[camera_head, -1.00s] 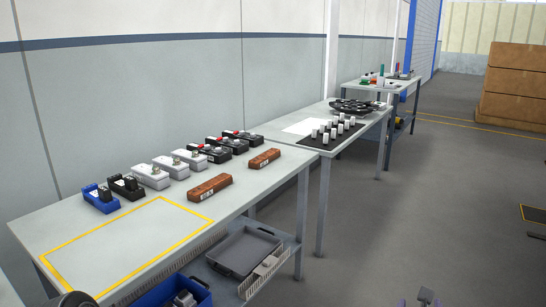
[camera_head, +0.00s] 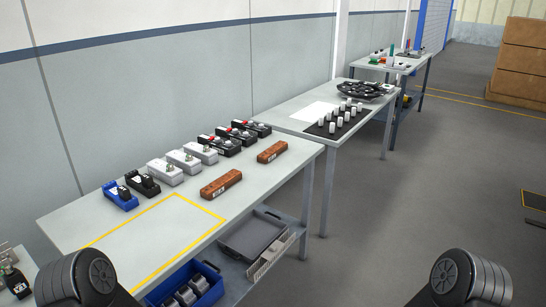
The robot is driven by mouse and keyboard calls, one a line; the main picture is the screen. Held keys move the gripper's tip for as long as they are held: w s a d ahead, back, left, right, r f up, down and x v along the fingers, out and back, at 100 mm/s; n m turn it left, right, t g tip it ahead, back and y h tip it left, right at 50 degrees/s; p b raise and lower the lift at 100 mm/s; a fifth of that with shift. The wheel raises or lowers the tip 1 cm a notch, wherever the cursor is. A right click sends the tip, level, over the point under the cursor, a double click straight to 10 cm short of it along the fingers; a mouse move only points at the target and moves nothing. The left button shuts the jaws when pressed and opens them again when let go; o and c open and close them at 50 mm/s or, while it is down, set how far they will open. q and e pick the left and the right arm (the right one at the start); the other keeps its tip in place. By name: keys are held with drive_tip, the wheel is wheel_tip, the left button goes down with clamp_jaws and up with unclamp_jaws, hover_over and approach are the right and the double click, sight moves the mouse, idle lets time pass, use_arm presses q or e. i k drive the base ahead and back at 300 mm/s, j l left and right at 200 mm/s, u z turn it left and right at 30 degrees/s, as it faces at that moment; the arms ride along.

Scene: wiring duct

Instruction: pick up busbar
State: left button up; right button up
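Two copper-brown bars that look like busbars lie on the near grey table (camera_head: 105,222). One bar (camera_head: 221,184) lies near the table's middle, just beyond the yellow-outlined area, with a small pale label on its near end. The other bar (camera_head: 272,152) lies farther back and to the right. Nothing touches either bar. Dark rounded links of my arms show at the bottom left and bottom right, well apart from the bars. Neither of my grippers shows.
A row of blue, black and white devices (camera_head: 182,162) stands along the wall side. The yellow-outlined area (camera_head: 160,230) is empty. Below are a grey tray (camera_head: 252,238) and a blue bin (camera_head: 186,288) with parts. Another table (camera_head: 300,112) holds white cylinders.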

sight(267, 155)
drive_tip(key=i+l+z, duration=0.3)
drive_tip(key=i, duration=0.85)
drive_tip(key=i+l+z, duration=0.15)
drive_tip(key=i+z, duration=0.2)
drive_tip(key=i, duration=0.8)
